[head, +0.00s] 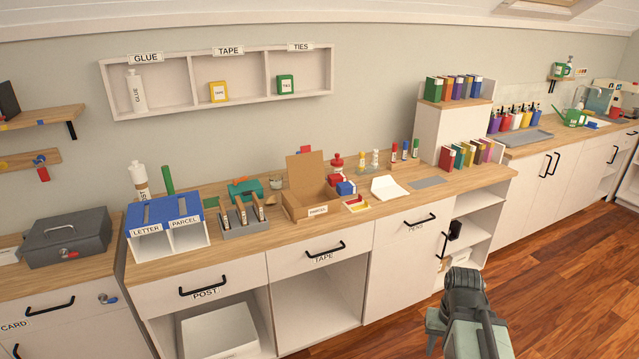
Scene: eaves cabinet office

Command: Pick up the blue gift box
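A small blue box (346,188), which looks like the blue gift box, stands on the wooden counter right of the open cardboard parcel box. A small red box (334,180) sits close behind it to the left; I cannot tell if they touch. My gripper (462,282) is at the lower right, in front of the cabinets and well away from the blue box. Its fingers do not show clearly, so I cannot tell whether it is open or shut.
The open cardboard box (309,200) stands left of the blue box. Bottles (375,159) stand behind. The wood floor (560,275) at right is clear.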

